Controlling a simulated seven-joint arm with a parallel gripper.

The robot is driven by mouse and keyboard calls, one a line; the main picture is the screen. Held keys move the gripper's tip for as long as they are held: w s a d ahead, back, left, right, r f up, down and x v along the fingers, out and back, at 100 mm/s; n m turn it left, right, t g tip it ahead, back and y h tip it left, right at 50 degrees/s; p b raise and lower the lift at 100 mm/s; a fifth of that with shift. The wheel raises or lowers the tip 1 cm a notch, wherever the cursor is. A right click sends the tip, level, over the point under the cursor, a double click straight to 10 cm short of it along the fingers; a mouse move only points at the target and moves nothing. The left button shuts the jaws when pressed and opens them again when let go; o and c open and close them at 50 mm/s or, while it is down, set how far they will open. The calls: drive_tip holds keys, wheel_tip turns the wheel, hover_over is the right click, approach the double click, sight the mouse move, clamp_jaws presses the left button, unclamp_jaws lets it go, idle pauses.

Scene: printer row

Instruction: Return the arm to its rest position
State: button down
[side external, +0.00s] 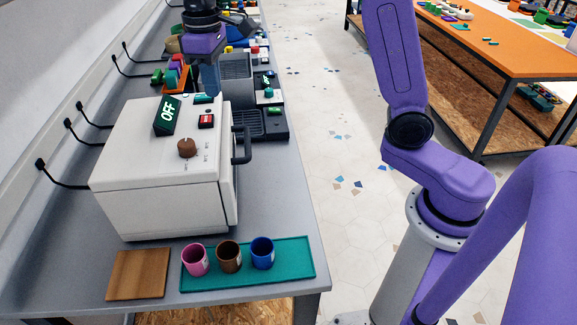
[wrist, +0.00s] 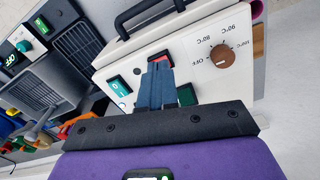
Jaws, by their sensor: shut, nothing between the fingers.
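My gripper (side external: 211,92) is at the back of the white box-shaped machine, pointing down over its top near a teal switch (side external: 203,99). Its blue fingers are shut and empty. I cannot tell whether the fingertips touch the machine. My purple arm stands at the right.
The white machine (side external: 140,170) has a brown dial (side external: 187,147), a green OFF sign (side external: 167,115) and a dark handle (side external: 243,145). Pink (side external: 195,260), brown (side external: 229,257) and blue (side external: 262,253) cups stand on a teal tray (side external: 295,262). A grey printer-like machine (side external: 238,95) stands behind.

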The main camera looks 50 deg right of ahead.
drive_tip(key=s+d+f+n, duration=0.2)
drive_tip(key=s, duration=0.8)
drive_tip(key=s+d+f+n, duration=0.2)
drive_tip(key=s+d+f, duration=0.1)
drive_tip(key=s, duration=0.8)
drive_tip(key=s+d+f+n, duration=0.2)
drive_tip(key=s+d+f, duration=0.1)
drive_tip(key=s, duration=0.7)
drive_tip(key=shift+s+f+n, duration=0.2)
drive_tip(key=shift+n, duration=0.1)
drive_tip(key=w+a+r+m, duration=0.3)
drive_tip(key=w+r, duration=0.1)
drive_tip(key=w, duration=0.4)
drive_tip(key=w+a+r+m, duration=0.3)
drive_tip(key=w+m, duration=0.1)
drive_tip(key=w, duration=0.3)
drive_tip(key=w+a+r+m, duration=0.3)
drive_tip(key=w+r, duration=0.1)
drive_tip(key=w, duration=0.4)
drive_tip(key=w+d+r+m, duration=0.2)
drive_tip(key=w+d+m, duration=0.2)
drive_tip(key=w, duration=0.5)
drive_tip(key=w+d+r+m, duration=0.3)
drive_tip(key=w+m, duration=0.4)
drive_tip(key=w, duration=0.2)
drive_tip(key=shift+w+d+r+m, duration=0.2)
drive_tip(key=shift+d+r+m, duration=0.1)
drive_tip(key=shift+d, duration=0.1)
